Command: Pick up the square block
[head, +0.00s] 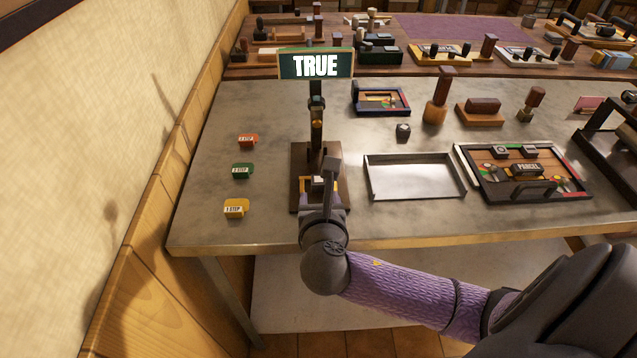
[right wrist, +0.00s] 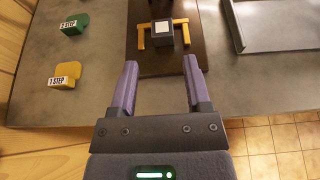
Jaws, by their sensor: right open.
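The square block (right wrist: 163,33) is a small dark cube with a pale top, on the press's brown wooden base (right wrist: 190,62) between yellow guide pieces (right wrist: 143,38). In the head view the block (head: 318,182) is partly hidden by the press and my arm. My right gripper (right wrist: 160,75) is open and empty, its two purple fingers on the near side of the block, apart from it. In the head view the right gripper (head: 320,195) is at the front of the press base. My left gripper is not in view.
A press column (head: 316,130) with a TRUE sign (head: 315,65) rises behind the block. Step tags in red (head: 248,140), green (head: 242,171) and yellow (head: 236,208) lie left. An empty metal tray (head: 415,196) and a parcel board (head: 500,195) lie right.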

